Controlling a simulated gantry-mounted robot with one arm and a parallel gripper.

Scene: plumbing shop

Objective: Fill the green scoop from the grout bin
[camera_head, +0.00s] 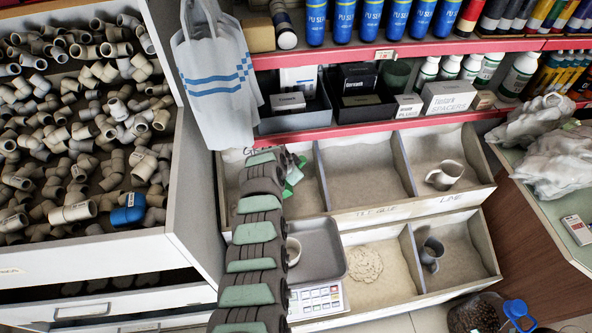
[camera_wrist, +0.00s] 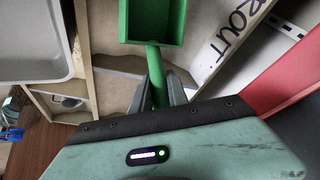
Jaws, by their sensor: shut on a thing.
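The green scoop (camera_wrist: 155,18) is in my gripper (camera_wrist: 158,88), which is shut on its handle. In the wrist view its box-shaped bowl points toward the top of the picture, and the visible inside looks plain green. In the head view the scoop (camera_head: 294,174) shows only in part beside my arm, over the upper left bin. That is the grout bin (camera_head: 231,206); its label is partly covered in the head view. The label on the bin board (camera_wrist: 231,36) ends in "ROUT" in the wrist view. My arm hides most of the bin, and I cannot tell if the scoop touches the grout.
A scale (camera_head: 318,300) with a grey tray stands below, partly behind my arm. Grey scoops lie in the upper right bin (camera_head: 446,174) and lower right bin (camera_head: 432,254). A bag (camera_head: 213,75) hangs at left. A red-edged shelf (camera_head: 400,130) runs above the bins.

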